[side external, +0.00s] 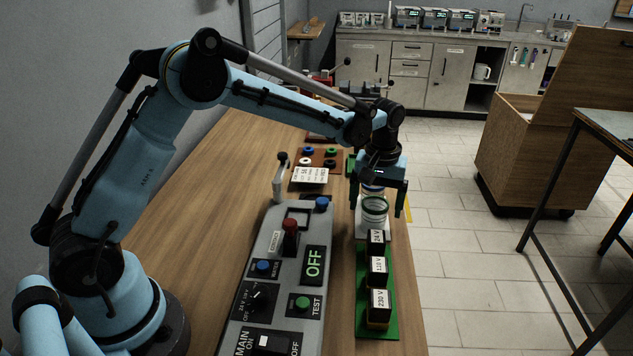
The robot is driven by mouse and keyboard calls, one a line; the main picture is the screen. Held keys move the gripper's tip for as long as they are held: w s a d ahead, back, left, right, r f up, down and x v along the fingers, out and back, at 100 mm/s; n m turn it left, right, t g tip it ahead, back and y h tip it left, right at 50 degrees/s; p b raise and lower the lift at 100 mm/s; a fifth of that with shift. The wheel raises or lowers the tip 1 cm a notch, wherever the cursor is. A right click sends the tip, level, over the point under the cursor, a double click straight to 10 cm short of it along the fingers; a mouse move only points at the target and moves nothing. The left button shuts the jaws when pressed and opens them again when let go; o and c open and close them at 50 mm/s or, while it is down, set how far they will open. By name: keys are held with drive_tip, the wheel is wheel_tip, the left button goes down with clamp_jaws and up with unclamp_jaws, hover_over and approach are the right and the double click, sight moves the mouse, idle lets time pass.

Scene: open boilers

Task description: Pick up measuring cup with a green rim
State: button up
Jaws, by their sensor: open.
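The clear measuring cup with a green rim (375,214) stands near the right edge of the wooden table, just behind the green board of labelled blocks. My gripper (378,205) points down above and around the cup's place. Its two green fingers are apart, one on each side in this view. I see nothing held between them. Whether the fingers are level with the cup in depth, or touch it, I cannot tell. A bluish rim (373,188) shows just behind the cup, partly hidden by the gripper.
A grey control panel (285,270) with buttons, a red knob and a lever stands left of the cup. A green board (362,325) with black blocks lies in front. Papers and coloured buttons (318,165) lie behind. The table's right edge is close to the cup.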

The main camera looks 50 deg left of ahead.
drive_tip(key=shift+s+f, duration=0.1)
drive_tip(key=shift+f, duration=1.45)
drive_tip(key=c, duration=1.1)
drive_tip(key=shift+o, duration=0.2)
drive_tip(key=shift+r, duration=0.1)
